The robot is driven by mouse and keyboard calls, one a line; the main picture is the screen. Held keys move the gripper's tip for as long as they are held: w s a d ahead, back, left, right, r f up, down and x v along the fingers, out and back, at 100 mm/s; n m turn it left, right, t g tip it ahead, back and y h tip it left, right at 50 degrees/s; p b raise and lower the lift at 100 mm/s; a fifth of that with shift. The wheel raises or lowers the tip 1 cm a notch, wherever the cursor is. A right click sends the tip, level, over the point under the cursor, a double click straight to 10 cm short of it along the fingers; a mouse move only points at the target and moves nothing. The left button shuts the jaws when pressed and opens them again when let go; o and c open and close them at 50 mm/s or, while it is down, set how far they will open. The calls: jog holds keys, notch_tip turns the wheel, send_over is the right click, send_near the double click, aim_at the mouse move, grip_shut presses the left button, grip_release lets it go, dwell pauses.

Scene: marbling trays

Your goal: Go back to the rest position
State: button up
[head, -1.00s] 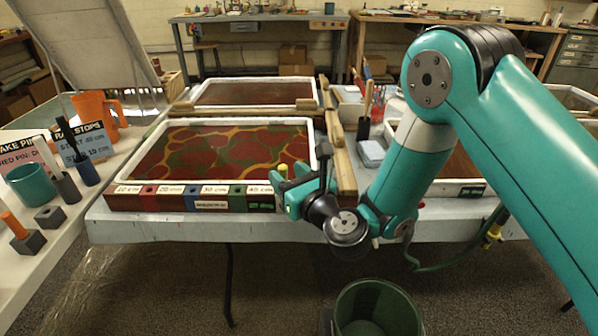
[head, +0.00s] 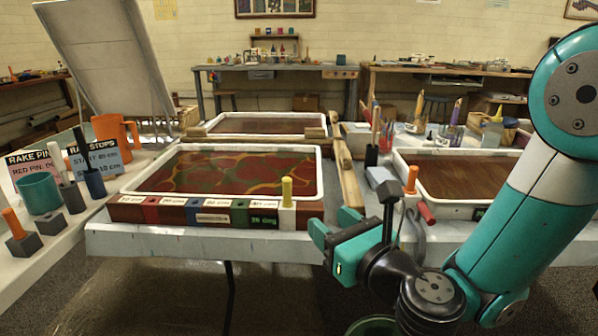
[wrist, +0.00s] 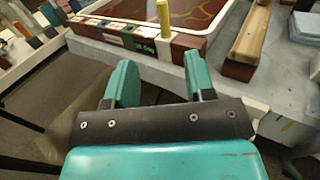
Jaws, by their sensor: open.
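My gripper (head: 336,236) is open and empty, in front of the table's near edge in the head view. In the wrist view my gripper (wrist: 160,88) shows its two teal fingers apart, with nothing between them. A yellow pin (head: 287,192) stands upright at the right end of the coloured rail (head: 180,212) on the front of the marbling tray (head: 322,182). The yellow pin (wrist: 164,18) also shows beyond the fingers in the wrist view, apart from them.
An orange pin (head: 411,180) stands at the right tray (head: 400,168), near a red cylinder (head: 426,213). A side table at left holds an orange jug (head: 115,140), a teal mug (head: 40,193) and several pins in blocks. A green bin (head: 372,325) is on the floor below my arm.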

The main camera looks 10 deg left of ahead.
jog(key=s+d+r+n+g+y, duration=0.1)
jog(key=s+r+n+g, duration=0.3)
jog(key=n, duration=0.6)
jog(key=s+r+n+g, duration=0.1)
jog(key=s+n+g, duration=0.4)
jog(key=n, duration=0.5)
jog(key=s+d+n+g+h+p, duration=0.1)
jog(key=s+d+n+g+h, duration=0.1)
jog(key=s+d+n+h, duration=0.45)
jog(key=s+d+n+g+h+p, duration=0.1)
jog(key=s+d+n+g+h, duration=0.2)
jog(key=d+n, duration=0.7)
notch_tip(320, 180, up, 20)
jog(key=d+m+t+p, duration=0.1)
jog(key=d+m+p, duration=0.1)
jog(key=p, duration=1.8)
jog(key=shift+s+r, duration=0.2)
jog(key=shift+s, duration=0.15)
jog(key=shift+m, duration=0.25)
